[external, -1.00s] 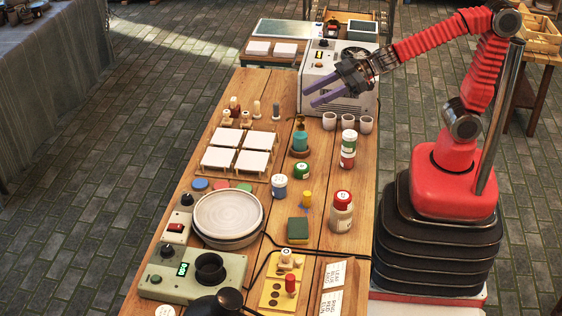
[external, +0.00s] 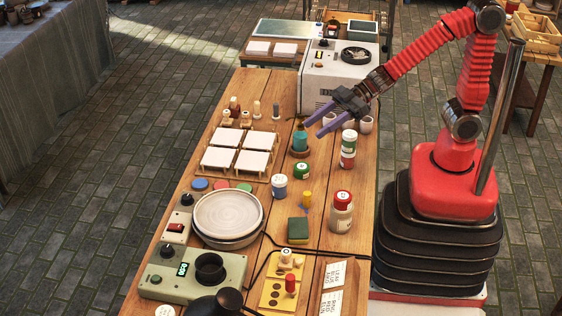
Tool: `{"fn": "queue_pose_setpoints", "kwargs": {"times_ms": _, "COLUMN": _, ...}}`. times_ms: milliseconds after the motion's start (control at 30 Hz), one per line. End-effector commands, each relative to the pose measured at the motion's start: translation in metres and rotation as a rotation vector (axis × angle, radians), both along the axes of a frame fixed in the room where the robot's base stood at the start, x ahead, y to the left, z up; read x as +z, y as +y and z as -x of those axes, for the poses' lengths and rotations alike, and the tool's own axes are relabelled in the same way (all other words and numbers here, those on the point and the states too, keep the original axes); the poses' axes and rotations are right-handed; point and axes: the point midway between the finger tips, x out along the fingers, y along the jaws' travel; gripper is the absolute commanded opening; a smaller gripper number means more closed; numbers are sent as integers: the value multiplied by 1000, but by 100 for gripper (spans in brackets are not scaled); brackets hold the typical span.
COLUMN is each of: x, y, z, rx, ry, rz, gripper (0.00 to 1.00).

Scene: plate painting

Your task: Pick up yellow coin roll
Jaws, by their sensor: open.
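A small yellow roll (external: 307,198) stands upright on the wooden table, between the blue-labelled white jar and the tall red-lidded jar. It looks like the yellow coin roll. My gripper (external: 312,130) is open and empty, with its two purple fingers pointing down and to the left. In the picture it lies above the yellow roll, near the teal jar, and is clearly apart from the roll. The fingers partly hide the white cups behind them.
Near the roll are the red-lidded jar (external: 342,212), the blue-labelled jar (external: 280,186), a green-lidded jar (external: 302,170) and a green sponge (external: 298,230). Stacked jars (external: 348,150) stand at the right. A plate (external: 228,214) and white tiles (external: 222,158) lie to the left.

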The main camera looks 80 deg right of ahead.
Motion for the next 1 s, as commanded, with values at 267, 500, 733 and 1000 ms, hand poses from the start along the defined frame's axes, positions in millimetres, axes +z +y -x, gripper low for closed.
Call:
{"fn": "queue_pose_setpoints", "kwargs": {"times_ms": 267, "x": -72, "y": 0, "z": 1, "rx": -1, "ry": 10, "rz": 1, "gripper": 43}}
{"fn": "queue_pose_setpoints", "kwargs": {"times_ms": 500, "x": -127, "y": 0, "z": 1, "rx": -2, "ry": 8, "rz": 2, "gripper": 43}}
{"fn": "queue_pose_setpoints", "kwargs": {"times_ms": 733, "x": -174, "y": -1, "z": 1, "rx": -2, "ry": 7, "rz": 2, "gripper": 43}}
{"fn": "queue_pose_setpoints", "kwargs": {"times_ms": 1000, "x": -224, "y": 0, "z": 1, "rx": -1, "ry": 6, "rz": 1, "gripper": 43}}
